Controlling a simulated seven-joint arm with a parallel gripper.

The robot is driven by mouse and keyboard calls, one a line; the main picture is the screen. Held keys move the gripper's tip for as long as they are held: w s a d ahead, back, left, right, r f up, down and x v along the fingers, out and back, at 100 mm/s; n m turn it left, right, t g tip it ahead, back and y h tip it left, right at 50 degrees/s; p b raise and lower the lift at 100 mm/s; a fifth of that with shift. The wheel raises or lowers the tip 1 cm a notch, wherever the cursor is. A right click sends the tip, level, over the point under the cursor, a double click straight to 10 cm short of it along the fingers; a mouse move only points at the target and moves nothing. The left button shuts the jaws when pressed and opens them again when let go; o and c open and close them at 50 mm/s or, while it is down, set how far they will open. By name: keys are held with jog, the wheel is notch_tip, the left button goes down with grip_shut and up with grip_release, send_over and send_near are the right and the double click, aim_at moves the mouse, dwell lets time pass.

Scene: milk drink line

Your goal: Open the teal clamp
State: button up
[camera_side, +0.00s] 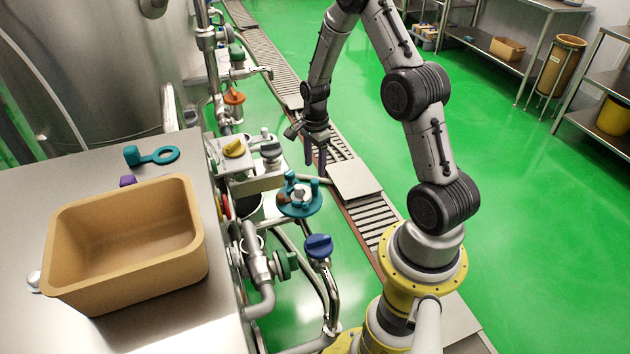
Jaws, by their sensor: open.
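A round teal fitting (314,207), which looks like the teal clamp, sits on the pipework in the middle of the view. It has a metal centre, raised teal parts and a small brown part on its left. Whether it is latched is too small to tell. My gripper (315,163) hangs fingers-down just above and behind it in the picture. The jaws are open with nothing between them, and they look apart from the fitting. Another teal piece with a ring (166,155) lies on the steel table at left.
A tan bin (124,240) stands on the steel table (225,335), with a purple piece (127,181) behind it. A conveyor (383,224) runs just to the right.

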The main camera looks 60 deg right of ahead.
aim_at(315, 180)
notch_tip(315, 180, down, 7)
jog(key=shift+r, duration=0.1)
dwell(0.3)
grip_shut()
dwell(1.3)
